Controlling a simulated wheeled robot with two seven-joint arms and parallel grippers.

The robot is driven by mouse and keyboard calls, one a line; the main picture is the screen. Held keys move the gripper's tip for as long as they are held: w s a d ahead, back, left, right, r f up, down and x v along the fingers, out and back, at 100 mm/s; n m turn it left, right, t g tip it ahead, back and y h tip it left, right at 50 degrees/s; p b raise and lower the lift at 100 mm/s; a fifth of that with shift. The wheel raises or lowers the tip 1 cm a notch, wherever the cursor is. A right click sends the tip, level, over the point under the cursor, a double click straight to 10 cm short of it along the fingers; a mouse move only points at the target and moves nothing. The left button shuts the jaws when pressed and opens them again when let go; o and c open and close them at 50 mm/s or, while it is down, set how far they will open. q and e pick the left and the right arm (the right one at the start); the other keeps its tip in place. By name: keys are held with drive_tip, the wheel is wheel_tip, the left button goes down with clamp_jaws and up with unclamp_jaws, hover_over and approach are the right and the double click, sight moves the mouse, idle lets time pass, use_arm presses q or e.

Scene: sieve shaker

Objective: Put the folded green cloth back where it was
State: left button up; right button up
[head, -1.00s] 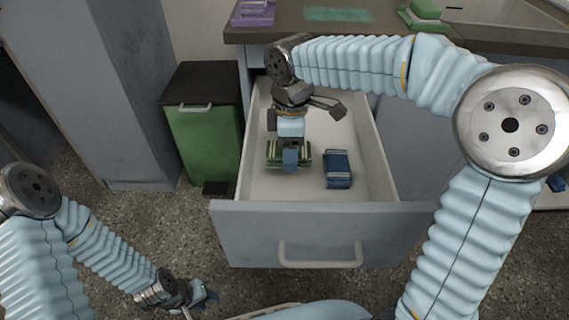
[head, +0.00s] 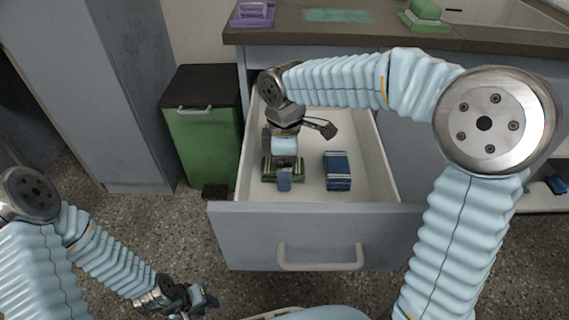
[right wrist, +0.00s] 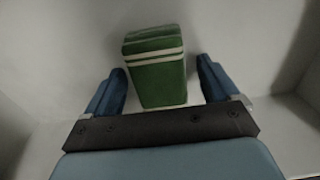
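The folded green cloth (head: 269,170), with pale stripes, lies in the open drawer (head: 375,180), at its left side near the front wall. In the right wrist view the cloth (right wrist: 157,75) stands between the two blue fingers of my right gripper (right wrist: 160,66). A narrow gap shows on each side, so the gripper is open around it. In the head view my right gripper (head: 284,180) reaches down over the cloth and hides part of it. My left gripper (head: 205,300) is low over the floor in front of the drawer; its fingers are too small to read.
A folded blue cloth (head: 337,171) lies in the drawer, right of the green one, with bare floor between. A green bin (head: 200,145) with a dark lid stands left of the drawer. The counter (head: 385,38) above holds a purple item (head: 253,14) and a green item (head: 425,10).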

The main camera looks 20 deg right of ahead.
wheel_tip(320, 180, up, 12)
drive_tip(key=p, duration=0.2)
drive_tip(key=shift+r+p, duration=0.15)
drive_tip(key=shift+p, duration=0.2)
idle(1.3)
